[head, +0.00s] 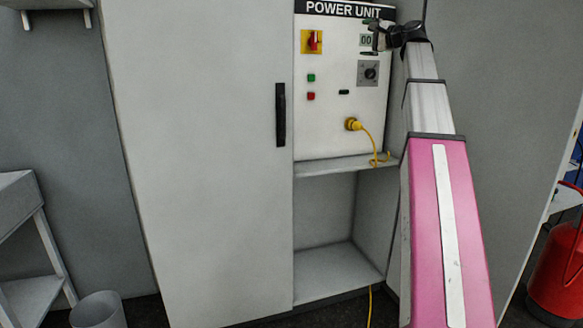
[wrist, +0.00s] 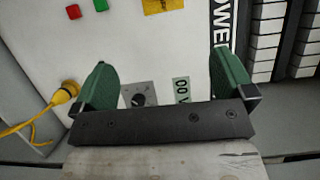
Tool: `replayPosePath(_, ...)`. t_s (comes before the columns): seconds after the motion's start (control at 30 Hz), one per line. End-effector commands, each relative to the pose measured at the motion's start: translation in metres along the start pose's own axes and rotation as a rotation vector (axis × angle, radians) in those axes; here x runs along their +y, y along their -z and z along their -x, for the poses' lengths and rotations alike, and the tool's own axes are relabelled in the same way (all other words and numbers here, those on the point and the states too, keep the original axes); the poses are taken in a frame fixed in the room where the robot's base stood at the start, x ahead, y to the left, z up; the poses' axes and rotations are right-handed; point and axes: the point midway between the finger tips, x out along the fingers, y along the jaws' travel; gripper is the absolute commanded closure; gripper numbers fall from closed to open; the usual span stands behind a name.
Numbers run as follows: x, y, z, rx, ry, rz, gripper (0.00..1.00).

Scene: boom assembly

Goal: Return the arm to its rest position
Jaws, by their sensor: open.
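My gripper (head: 372,37) is at the end of my extended arm, in front of the upper right of the power unit panel (head: 325,90) in the head view. In the wrist view my gripper (wrist: 163,80) has its two green fingers spread apart, with nothing held between them. The black rotary knob (wrist: 138,96) and the 00 V display (wrist: 181,90) show in the gap between the fingers. In the head view the knob (head: 370,73) is below the gripper. I cannot tell whether a finger touches the panel.
A yellow plug (head: 353,124) with a cable sits in the panel above a shelf edge (head: 345,165). The tall cabinet door (head: 200,150) is to the left. A bin (head: 97,312) stands at lower left. A red canister (head: 557,272) stands at right.

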Motion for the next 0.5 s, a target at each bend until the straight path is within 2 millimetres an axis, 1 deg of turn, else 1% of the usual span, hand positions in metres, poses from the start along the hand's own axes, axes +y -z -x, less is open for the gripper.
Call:
replayPosePath(0.07,0.0,0.0,0.0,0.0,0.0,0.0,0.0)
replayPosePath(0.23,0.023,0.001,-0.005,0.006,-0.03,0.01,0.0)
replayPosePath(0.37,0.043,0.002,-0.009,0.01,-0.057,0.018,0.0)
replayPosePath(0.47,0.062,0.003,-0.013,0.013,-0.083,0.029,0.0)
replayPosePath(0.5,0.072,0.003,-0.014,0.014,-0.096,0.033,0.0)
